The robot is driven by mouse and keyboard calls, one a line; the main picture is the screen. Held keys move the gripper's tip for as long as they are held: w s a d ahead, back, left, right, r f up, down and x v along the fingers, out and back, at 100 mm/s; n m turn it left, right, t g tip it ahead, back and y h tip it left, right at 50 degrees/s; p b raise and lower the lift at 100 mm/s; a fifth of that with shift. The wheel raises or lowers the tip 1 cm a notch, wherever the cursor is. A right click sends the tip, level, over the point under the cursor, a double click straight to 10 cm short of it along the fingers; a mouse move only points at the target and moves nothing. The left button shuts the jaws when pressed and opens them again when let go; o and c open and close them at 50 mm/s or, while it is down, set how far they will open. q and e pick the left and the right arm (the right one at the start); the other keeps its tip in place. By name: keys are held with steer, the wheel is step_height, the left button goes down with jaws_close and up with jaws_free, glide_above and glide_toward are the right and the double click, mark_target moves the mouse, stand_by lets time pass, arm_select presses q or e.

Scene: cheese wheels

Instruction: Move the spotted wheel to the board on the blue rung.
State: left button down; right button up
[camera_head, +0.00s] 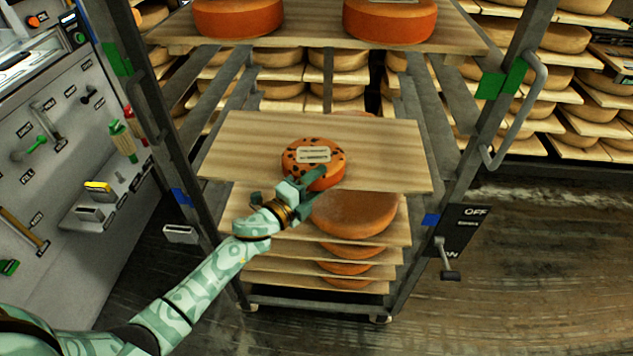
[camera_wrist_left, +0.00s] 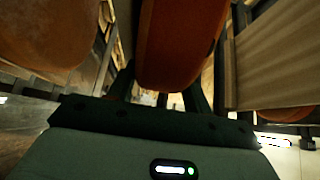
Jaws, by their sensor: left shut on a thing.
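The spotted wheel (camera_head: 313,157), orange with dark spots and a pale label, shows in the head view in front of a wide bare board (camera_head: 245,140). My left gripper (camera_head: 312,180) is shut on its near lower side. The wheel also fills the upper middle of the left wrist view (camera_wrist_left: 180,45), where the fingertips are hard to make out. I cannot tell whether the wheel touches the board. Blue tags mark the left post (camera_head: 182,197) and right post (camera_head: 431,220) near this board's front edge; which board rests on the blue rung is unclear. My right gripper is not in view.
A large plain wheel (camera_head: 360,214) lies on the board just below, close to my gripper. More boards with wheels are stacked beneath. Two orange wheels (camera_head: 238,17) (camera_head: 390,20) stand on the top board (camera_head: 315,45). Green tags (camera_head: 490,86) mark the posts higher up.

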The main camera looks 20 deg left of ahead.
arm_select(q)
steer(key=shift+r, duration=0.15)
steer(key=shift+f, duration=0.25)
stand_by(0.4)
steer(key=c, duration=0.6)
jaws_free()
steer(key=shift+o, duration=0.2)
steer(key=shift+s+f, duration=0.1)
steer(key=shift+f, duration=0.15)
steer(key=p+v, duration=0.1)
steer(key=v, duration=1.5)
steer(key=shift+r, duration=0.2)
steer(key=shift+a, duration=0.15)
